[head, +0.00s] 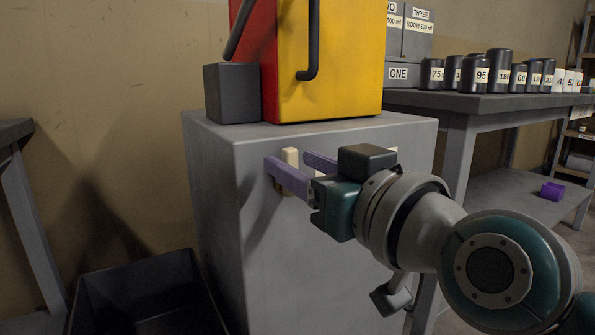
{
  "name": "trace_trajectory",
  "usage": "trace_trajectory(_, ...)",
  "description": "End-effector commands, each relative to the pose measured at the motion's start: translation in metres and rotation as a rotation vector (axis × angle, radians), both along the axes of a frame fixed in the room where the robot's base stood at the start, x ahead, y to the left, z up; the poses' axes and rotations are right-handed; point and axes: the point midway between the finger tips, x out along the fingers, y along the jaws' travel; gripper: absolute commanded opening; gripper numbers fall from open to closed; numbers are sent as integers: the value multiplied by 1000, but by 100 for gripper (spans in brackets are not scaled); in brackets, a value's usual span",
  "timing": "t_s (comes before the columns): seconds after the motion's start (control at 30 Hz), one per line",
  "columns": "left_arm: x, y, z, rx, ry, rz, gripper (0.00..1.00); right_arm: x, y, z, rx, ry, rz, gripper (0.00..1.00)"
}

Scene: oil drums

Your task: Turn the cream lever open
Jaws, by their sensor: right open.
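The cream lever (290,157) is a small upright cream piece on the front of the grey cabinet (330,260). Its lower part is partly hidden by my gripper. My right gripper (296,170) has purple fingers and is open, with one finger on each side of the lever in this view. I cannot tell whether either finger touches it. My left gripper is not in view.
A yellow and red box (345,60) with dark handles and a dark grey block (232,93) stand on the cabinet. A dark open bin (145,290) is at lower left. A bench (465,105) with several labelled dark containers stands right.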

Motion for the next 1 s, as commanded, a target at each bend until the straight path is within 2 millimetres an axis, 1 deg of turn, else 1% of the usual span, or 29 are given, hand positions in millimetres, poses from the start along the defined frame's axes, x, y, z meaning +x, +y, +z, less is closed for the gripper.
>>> trace_trajectory(0.2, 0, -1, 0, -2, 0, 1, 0, 0, 0, 0, 0, 0, 0, 49)
trace_trajectory(0.63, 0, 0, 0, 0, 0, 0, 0, 0, 0, 0, 0, 0, 0, 0)
trace_trajectory(1.0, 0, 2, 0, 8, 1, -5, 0, 0, 0, 0, 0, 0, 0, 0)
